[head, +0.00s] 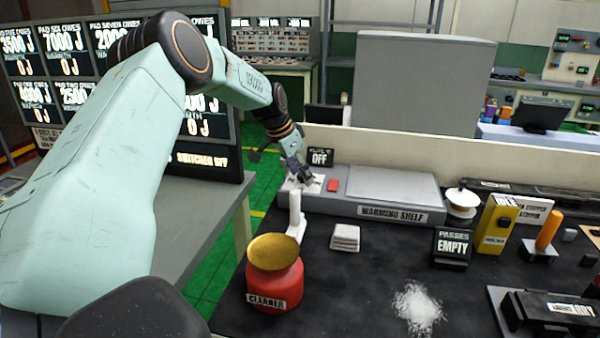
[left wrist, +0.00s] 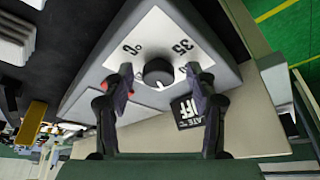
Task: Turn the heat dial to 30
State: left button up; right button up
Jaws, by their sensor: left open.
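The heat dial is a round dark knob (left wrist: 159,72) on a white plate (left wrist: 152,36) in the left wrist view. The plate bears a 35 and another mark that I cannot read surely. Where the knob points is not clear. My left gripper (left wrist: 160,76) is open, with one finger on each side of the knob; I cannot tell whether they touch it. In the head view my left gripper (head: 298,172) is over the left end of the warming shelf (head: 335,206) and hides the knob. A plate sign (head: 320,157) reading OFF stands behind it. My right gripper is not in view.
A red block (head: 332,185) sits on the shelf just right of the gripper. White squares (head: 345,237) lie stacked on the dark bench. The bench's middle has some bare room.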

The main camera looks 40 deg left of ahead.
pick_arm(q)
jog(key=shift+w+d, duration=0.25)
jog(key=shift+w, duration=0.05)
jog(key=shift+c, duration=1.3)
jog(key=shift+s+a, duration=0.15)
jog(key=shift+a, duration=0.05)
jog(key=c, duration=0.5)
jog(key=shift+d+r, duration=0.1)
jog(key=c, duration=0.4)
jog(key=shift+r+p, duration=0.15)
jog(key=shift+p, duration=0.5)
jog(key=n+y+p, duration=0.1)
jog(key=n+p, duration=0.2)
jog(key=p, duration=0.3)
jog(key=n+y+p, duration=0.1)
jog(key=n+p, duration=0.2)
jog(key=p, duration=0.3)
jog(key=n+y+p, duration=0.1)
jog(key=n+p, duration=0.2)
jog(key=p, duration=0.3)
jog(key=shift+w+d+r+y, duration=0.15)
jog(key=shift+w+d+y, duration=0.1)
jog(key=shift+d+y, duration=0.15)
jog(key=shift+w+n+g+y+p, duration=0.1)
jog(key=shift+n+g+y+p, duration=0.3)
jog(key=shift+n+p, duration=0.9)
